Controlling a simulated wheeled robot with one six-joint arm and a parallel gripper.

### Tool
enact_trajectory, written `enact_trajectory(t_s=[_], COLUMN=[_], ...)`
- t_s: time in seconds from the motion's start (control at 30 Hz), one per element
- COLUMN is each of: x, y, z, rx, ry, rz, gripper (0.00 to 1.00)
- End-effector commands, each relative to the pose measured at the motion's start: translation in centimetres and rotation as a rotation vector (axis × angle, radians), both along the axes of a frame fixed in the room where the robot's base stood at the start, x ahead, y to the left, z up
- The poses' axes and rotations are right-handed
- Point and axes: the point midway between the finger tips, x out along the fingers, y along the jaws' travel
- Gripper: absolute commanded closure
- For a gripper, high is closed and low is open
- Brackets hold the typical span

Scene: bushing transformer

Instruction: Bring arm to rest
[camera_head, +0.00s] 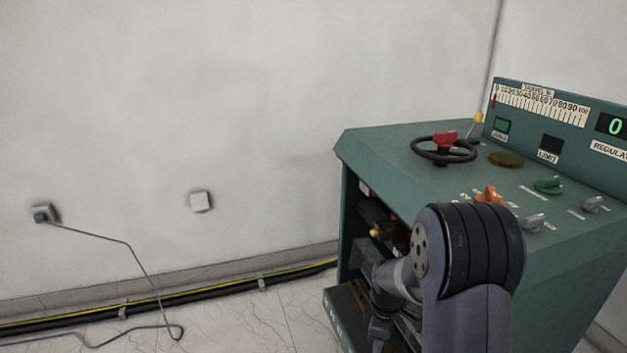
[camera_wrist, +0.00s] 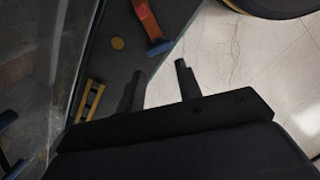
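My arm reaches up from the lower right of the head view, beside the open front of the green control console (camera_head: 400,150). Its wrist is bent down in front of the console's open compartment. In the wrist view my gripper (camera_wrist: 160,68) has its two fingers apart with nothing between them. Below them in that view are a dark surface with an orange-red strip (camera_wrist: 150,22) and the pale tiled floor (camera_wrist: 230,70). In the head view my own arm hides part of the compartment, and the fingers cannot be made out clearly.
The console top carries a black handwheel (camera_head: 445,150) with a red part, an orange knob (camera_head: 490,195) and a green knob (camera_head: 548,185). A grey cable (camera_head: 140,265) hangs from a wall socket (camera_head: 43,214) to the floor. The floor left of the console is mostly clear.

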Motion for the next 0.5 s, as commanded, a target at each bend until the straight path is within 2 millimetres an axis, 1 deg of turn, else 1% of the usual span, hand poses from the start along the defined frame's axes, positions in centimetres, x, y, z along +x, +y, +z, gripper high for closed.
enact_trajectory(t_s=[0.03,0.2,0.33,0.5], x=[-0.1,0.0,0.0,0.0], y=[0.0,0.0,0.0,0.0], z=[-1.4,-3.6,-4.5,-4.8], rx=[0.000,0.000,0.000,0.001], ry=[0.003,0.000,0.000,-0.001], rz=[-0.001,-0.002,-0.003,-0.003], gripper=[0.66,0.66,0.66,0.66])
